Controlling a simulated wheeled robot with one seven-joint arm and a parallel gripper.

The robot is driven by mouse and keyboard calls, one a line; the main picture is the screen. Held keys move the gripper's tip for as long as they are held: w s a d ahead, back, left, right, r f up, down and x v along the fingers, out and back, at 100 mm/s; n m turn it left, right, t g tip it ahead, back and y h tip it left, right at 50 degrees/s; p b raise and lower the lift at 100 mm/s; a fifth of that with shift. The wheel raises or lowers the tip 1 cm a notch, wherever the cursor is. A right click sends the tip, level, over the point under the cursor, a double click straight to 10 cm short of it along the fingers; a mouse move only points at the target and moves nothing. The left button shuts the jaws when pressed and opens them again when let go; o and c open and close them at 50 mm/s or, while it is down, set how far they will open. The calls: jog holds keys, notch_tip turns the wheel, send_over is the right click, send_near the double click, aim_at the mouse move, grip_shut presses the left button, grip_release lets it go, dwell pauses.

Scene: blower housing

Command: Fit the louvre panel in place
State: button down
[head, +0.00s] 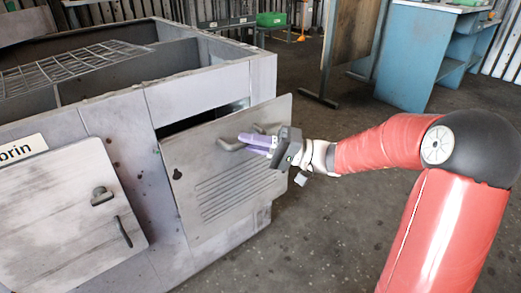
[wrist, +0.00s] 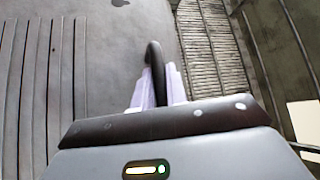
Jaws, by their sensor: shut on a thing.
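The louvre panel (head: 190,165) is a grey plate with slanted slots low down, a keyhole-like dark mark at its left and a bar handle (head: 228,146). It stands before the housing's front face, slightly tilted in the head view, its right edge reaching past the housing corner. A dark opening (head: 195,120) shows above its top edge; the rest of the opening is hidden behind it. My gripper (head: 246,141) is shut on the handle with its lilac fingers. In the wrist view the fingers (wrist: 157,88) close around the dark curved handle (wrist: 154,56), with the panel's slots (wrist: 40,85) at left.
The blower housing (head: 205,78) has an open top with a wire grid (head: 70,65). Another door with a latch (head: 65,215) is at its left. A blue bench (head: 415,55) and a board on a stand (head: 350,45) are behind.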

jog(key=w+a+b, duration=0.1)
jog(key=w+a, duration=0.6)
jog(key=w, duration=0.4)
jog(key=shift+w+a+f+b, duration=0.25)
jog(key=shift+a+f+b, duration=0.05)
jog(key=shift+a, duration=0.1)
jog(key=shift+n+y+b, duration=0.3)
jog(key=shift+b, duration=0.4)
jog(key=shift+w+f+b, duration=0.1)
jog(key=shift+b, duration=0.55)
dwell(0.5)
jog(key=shift+a+f+b, duration=0.1)
jog(key=shift+f+b, duration=0.85)
jog(key=shift+b, duration=0.65)
jog(key=shift+w, duration=0.1)
jog(key=c, duration=1.3)
grip_release()
jog(key=shift+f, duration=0.15)
jog(key=o, duration=0.5)
jog(key=shift+c, duration=0.2)
